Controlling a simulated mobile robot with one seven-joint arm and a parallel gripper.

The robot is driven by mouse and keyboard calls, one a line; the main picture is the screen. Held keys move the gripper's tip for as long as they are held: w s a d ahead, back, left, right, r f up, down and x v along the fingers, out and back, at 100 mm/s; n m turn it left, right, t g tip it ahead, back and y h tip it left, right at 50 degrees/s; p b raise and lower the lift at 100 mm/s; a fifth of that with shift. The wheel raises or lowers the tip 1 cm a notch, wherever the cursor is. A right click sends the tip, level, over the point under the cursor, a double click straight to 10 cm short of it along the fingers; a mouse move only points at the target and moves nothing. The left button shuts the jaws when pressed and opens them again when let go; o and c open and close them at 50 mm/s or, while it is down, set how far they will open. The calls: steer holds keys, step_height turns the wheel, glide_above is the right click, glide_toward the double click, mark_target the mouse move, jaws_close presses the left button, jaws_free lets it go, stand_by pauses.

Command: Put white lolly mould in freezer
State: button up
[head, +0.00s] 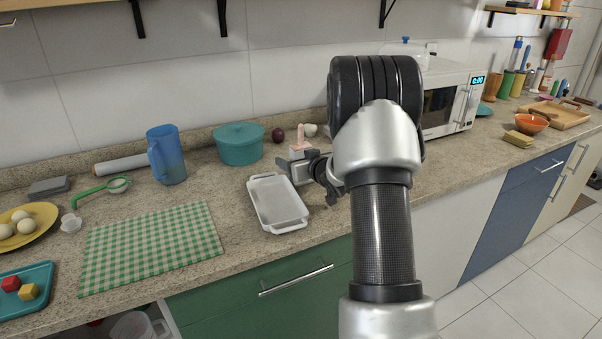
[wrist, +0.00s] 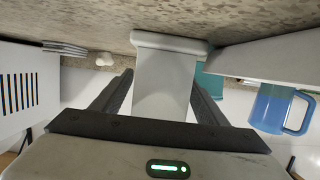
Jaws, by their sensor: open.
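The thing I take for the white lolly mould (head: 299,153) stands upright on the counter behind the white tray, with a pinkish part on top. My gripper (head: 306,168) is beside it, low over the counter, and partly hides it. In the wrist view a pale tapered block with a wider rim (wrist: 165,75), seemingly the mould, lies between the two spread fingers of my gripper (wrist: 162,92). The fingers are open, with gaps showing at the block's sides. I cannot make out a freezer in either view.
A white tray (head: 278,203) lies just in front of my gripper. A teal pot (head: 239,144) and blue jug (head: 166,155) stand to the left, a microwave (head: 446,100) to the right. A green checked cloth (head: 150,245) lies at left. The counter right of my arm has free room.

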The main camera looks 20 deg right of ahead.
steer(key=shift+w, duration=0.1)
steer(key=shift+c, duration=0.2)
steer(key=c, duration=1.1)
steer(key=shift+r, duration=0.15)
steer(key=shift+c, duration=0.6)
